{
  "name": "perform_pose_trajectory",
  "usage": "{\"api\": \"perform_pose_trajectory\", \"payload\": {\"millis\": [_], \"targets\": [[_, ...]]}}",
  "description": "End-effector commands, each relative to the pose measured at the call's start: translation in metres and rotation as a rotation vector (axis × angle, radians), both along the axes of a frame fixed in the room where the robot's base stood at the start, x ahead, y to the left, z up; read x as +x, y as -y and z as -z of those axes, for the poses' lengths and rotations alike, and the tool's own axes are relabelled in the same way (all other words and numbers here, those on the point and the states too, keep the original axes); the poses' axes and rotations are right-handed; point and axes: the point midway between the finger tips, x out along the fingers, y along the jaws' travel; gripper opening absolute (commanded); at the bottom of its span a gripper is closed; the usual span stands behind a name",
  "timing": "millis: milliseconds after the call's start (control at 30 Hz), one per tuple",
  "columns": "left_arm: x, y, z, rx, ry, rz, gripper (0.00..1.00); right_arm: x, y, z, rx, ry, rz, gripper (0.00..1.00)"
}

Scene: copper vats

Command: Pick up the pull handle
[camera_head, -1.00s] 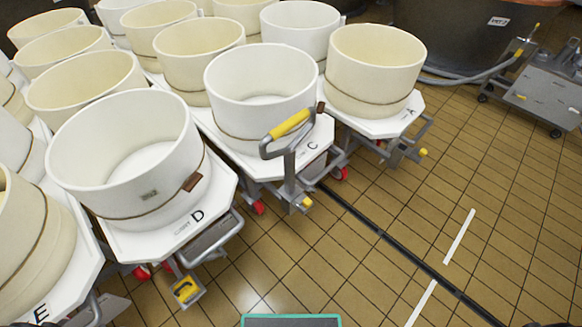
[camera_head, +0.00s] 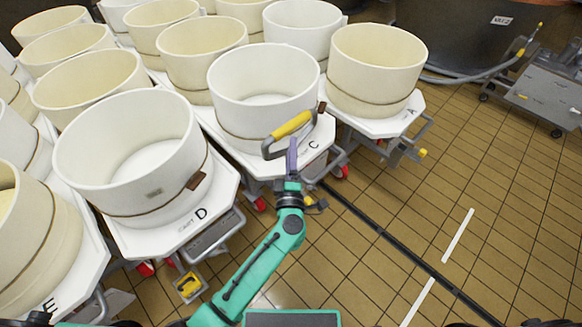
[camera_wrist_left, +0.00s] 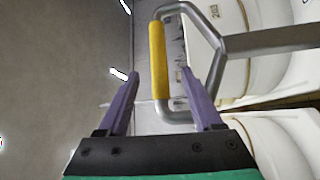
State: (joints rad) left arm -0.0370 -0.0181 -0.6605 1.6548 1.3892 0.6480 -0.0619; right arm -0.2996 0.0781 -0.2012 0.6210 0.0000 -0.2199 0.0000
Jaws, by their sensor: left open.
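The pull handle (camera_head: 290,125) is a grey metal loop with a yellow grip, raised at the front of the cart marked C (camera_head: 272,168). My left gripper (camera_head: 292,150) has reached up to just below the handle in the head view. In the left wrist view, the handle's yellow grip (camera_wrist_left: 158,60) lies between the lines of the two purple fingers of my left gripper (camera_wrist_left: 158,85), which is open and empty. I cannot tell whether a finger touches the grip. My right gripper is not in view.
White and cream vats stand on carts all along the left and back. Cart D (camera_head: 170,229) is to the left of cart C, and cart A (camera_head: 392,123) is to its right.

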Motion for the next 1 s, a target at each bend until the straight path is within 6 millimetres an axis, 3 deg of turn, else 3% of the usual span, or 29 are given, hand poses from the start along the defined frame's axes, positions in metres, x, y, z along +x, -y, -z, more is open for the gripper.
{"api": "perform_pose_trajectory", "payload": {"millis": [100, 433, 700, 733, 800, 900, 1000], "targets": [[0.026, 0.000, -0.004, 0.002, 0.002, 0.001, 0.67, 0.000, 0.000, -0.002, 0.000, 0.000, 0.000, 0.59], [0.079, -0.001, -0.014, 0.003, 0.002, 0.001, 0.67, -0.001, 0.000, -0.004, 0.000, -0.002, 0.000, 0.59], [0.087, -0.001, -0.015, 0.002, -0.002, 0.001, 0.67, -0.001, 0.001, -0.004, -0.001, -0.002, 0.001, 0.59], [0.087, -0.001, -0.015, 0.002, -0.002, 0.001, 0.59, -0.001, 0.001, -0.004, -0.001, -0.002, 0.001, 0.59], [0.087, -0.001, -0.015, 0.002, -0.002, 0.001, 0.32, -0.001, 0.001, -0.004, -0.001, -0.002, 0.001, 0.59], [0.087, -0.001, -0.015, 0.002, -0.001, 0.002, 0.00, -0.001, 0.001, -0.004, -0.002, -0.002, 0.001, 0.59], [0.087, -0.001, -0.015, 0.002, -0.001, 0.002, 0.00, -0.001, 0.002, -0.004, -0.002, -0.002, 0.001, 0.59]]}}
